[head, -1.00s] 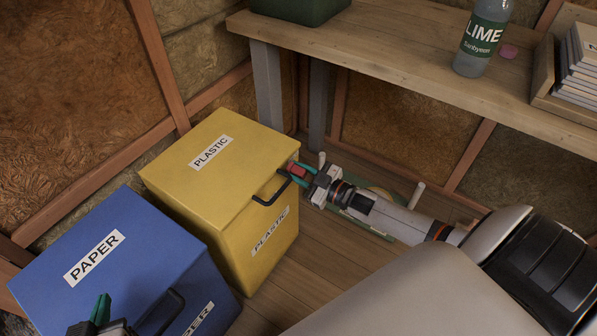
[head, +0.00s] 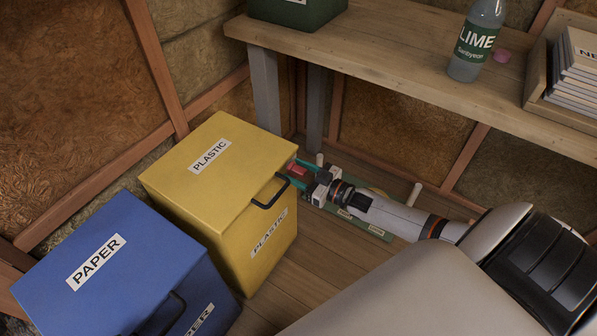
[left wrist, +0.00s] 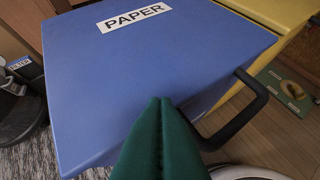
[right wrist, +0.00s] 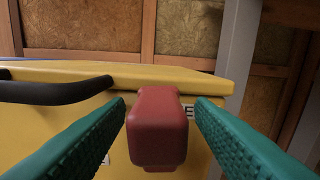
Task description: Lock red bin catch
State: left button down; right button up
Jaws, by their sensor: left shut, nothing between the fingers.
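The red catch (right wrist: 157,125) is on the side of the yellow PLASTIC bin (head: 205,175), just below the lid edge. In the head view the catch (head: 298,170) is small and partly hidden by my right gripper (head: 296,174). That gripper is open, with one green finger on each side of the catch. The right wrist view shows gaps between the catch and both fingers. The bin's lid (right wrist: 150,74) looks down. My left gripper (left wrist: 160,101) is shut and empty in front of the blue PAPER bin (left wrist: 160,70). It is outside the head view.
A black handle (head: 268,194) sticks out from the yellow bin beside my right gripper. The blue bin's black handle (left wrist: 250,105) is right of my left gripper. A wooden bench (head: 400,70) carries a LIME bottle (head: 475,40). A green board (head: 376,231) lies below my right wrist.

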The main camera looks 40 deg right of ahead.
pick_arm(q)
jog(key=s+a+f+g+y+p, duration=0.1)
jog(key=s+a+f+g+p, duration=0.1)
jog(key=s+g, duration=0.3)
jog(key=s, duration=0.3)
jog(key=shift+a+p, duration=0.35)
jog(key=shift+p, duration=0.05)
pick_arm(e)
jog(key=v, duration=1.2)
pick_arm(q)
jog(key=shift+s, duration=0.1)
pick_arm(e)
jog(key=shift+a, duration=0.1)
